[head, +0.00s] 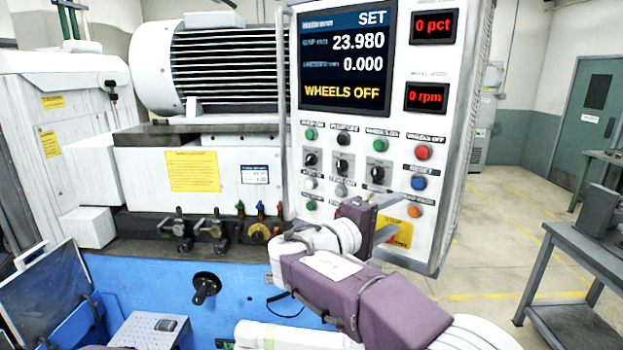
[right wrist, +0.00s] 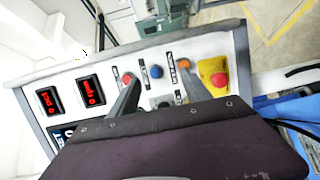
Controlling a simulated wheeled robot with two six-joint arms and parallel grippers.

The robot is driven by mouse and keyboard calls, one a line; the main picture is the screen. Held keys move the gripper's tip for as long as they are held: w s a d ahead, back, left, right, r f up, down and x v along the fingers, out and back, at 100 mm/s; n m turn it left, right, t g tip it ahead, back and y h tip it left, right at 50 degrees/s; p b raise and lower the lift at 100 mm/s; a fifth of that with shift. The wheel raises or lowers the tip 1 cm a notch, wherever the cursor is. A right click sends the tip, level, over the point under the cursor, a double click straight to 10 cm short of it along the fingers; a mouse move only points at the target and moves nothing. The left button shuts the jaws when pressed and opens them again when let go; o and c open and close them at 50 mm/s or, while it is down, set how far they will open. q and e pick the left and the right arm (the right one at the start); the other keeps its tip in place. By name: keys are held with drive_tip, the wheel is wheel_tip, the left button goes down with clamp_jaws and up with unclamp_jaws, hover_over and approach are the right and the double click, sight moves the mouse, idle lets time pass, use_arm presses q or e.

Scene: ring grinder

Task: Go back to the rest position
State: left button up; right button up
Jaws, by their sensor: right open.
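My right gripper (head: 388,217) is open and empty in front of the lower part of the control panel (head: 452,130). Its two fingers point at the panel, and they also show in the right wrist view (right wrist: 160,92). The red emergency button on its yellow plate (right wrist: 217,78) is beside the fingers, to their right in that view. In the head view the fingers partly hide the yellow plate (head: 397,228). I cannot tell whether a fingertip touches the panel. My left gripper is not in view.
The panel display (head: 345,60) reads WHEELS OFF, with red readouts of 0 pct and 0 rpm. The grinder's motor (head: 215,65) and a row of valves (head: 215,228) are left of the panel. A grey table (head: 585,245) stands at the right; the floor between is clear.

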drive_tip(key=s+d+f+m+g+y+b, duration=0.15)
drive_tip(key=s+d+f+g, duration=0.4)
drive_tip(key=f, duration=0.55)
drive_tip(key=s+d+f+m+g+y+b, duration=0.1)
drive_tip(key=s+d+f+g+y, duration=0.15)
drive_tip(key=s+d+f, duration=0.55)
drive_tip(key=s+a+f+m+g+y, duration=0.1)
drive_tip(key=s+f+g+y, duration=0.1)
drive_tip(key=s+f, duration=0.35)
drive_tip(key=s+a+f+m+g+y, duration=0.1)
drive_tip(key=s+f+y, duration=0.15)
drive_tip(key=f, duration=0.65)
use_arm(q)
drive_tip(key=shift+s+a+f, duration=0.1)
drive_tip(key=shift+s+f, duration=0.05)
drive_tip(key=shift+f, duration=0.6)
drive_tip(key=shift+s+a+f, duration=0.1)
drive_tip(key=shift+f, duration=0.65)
use_arm(e)
drive_tip(key=s+a+f+m+t+y, duration=0.1)
drive_tip(key=a+f+y, duration=0.4)
drive_tip(key=a, duration=0.5)
drive_tip(key=shift+s+f+m, duration=0.85)
drive_tip(key=shift+m, duration=0.4)
